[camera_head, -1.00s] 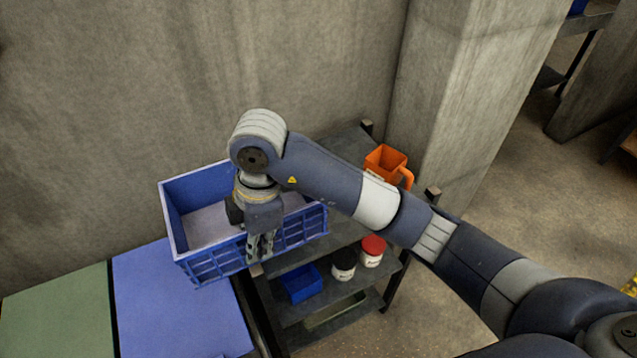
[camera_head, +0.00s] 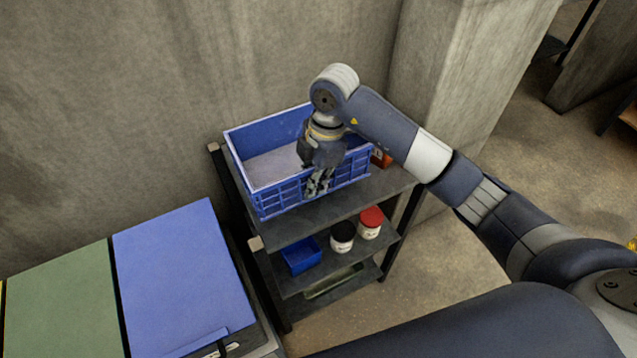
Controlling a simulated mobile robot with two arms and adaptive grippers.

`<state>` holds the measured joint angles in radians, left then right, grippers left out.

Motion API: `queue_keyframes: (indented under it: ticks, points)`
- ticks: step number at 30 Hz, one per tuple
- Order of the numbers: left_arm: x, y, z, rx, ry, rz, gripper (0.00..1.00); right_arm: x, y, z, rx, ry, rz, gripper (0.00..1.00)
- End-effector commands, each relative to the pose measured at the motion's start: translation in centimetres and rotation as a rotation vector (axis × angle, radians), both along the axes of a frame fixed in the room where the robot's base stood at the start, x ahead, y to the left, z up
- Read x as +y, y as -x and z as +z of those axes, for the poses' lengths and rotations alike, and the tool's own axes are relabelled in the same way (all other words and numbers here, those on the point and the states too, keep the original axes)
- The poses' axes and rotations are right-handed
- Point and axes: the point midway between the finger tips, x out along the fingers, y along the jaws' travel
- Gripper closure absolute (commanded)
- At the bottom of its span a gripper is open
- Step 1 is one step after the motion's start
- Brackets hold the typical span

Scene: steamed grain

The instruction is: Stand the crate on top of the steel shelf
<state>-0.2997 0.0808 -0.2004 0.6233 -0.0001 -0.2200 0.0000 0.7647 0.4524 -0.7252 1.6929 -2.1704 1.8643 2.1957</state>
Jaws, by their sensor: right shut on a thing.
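The blue crate (camera_head: 270,197) is at the top of the steel shelf (camera_head: 400,182), over its top board. It looks level and empty inside as far as I see. Whether its base touches the board or hangs just above it, I cannot tell. My right gripper (camera_head: 318,190) points down at the crate's near wall and is shut on it. The orange jug (camera_head: 381,158) on the top board is mostly hidden behind my right arm and the crate. My left gripper is not in view.
Lower boards hold a small blue bin (camera_head: 301,256), a black-lidded tub (camera_head: 342,237) and a red-lidded tub (camera_head: 370,223). A blue panel (camera_head: 180,270) and a green panel (camera_head: 65,300) lie left of the shelf. A concrete wall (camera_head: 120,110) stands behind.

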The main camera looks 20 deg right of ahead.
Motion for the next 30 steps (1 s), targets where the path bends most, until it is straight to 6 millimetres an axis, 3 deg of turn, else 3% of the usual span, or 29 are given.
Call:
queue_keyframes:
  ticks: [6, 15, 23, 24, 26, 30]
  points:
    - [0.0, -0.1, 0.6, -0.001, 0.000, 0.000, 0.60, -1.0, -0.5, -0.4, -0.001, -0.002, 0.002, 1.00]
    - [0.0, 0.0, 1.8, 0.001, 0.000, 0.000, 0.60, -0.9, -0.5, -3.5, -0.003, -0.003, 0.002, 1.00]
    - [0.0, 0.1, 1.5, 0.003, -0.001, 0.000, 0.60, -1.0, -0.6, -3.8, -0.003, -0.002, 0.003, 1.00]
    - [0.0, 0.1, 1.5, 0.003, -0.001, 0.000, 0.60, -1.0, -0.5, -3.8, -0.001, -0.001, 0.002, 0.84]
    - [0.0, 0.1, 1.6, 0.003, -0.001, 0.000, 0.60, -1.0, -0.5, -3.8, 0.000, -0.001, 0.002, 0.73]
    - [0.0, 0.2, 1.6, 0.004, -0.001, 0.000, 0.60, -1.0, -0.5, -3.8, 0.000, 0.000, 0.002, 0.73]
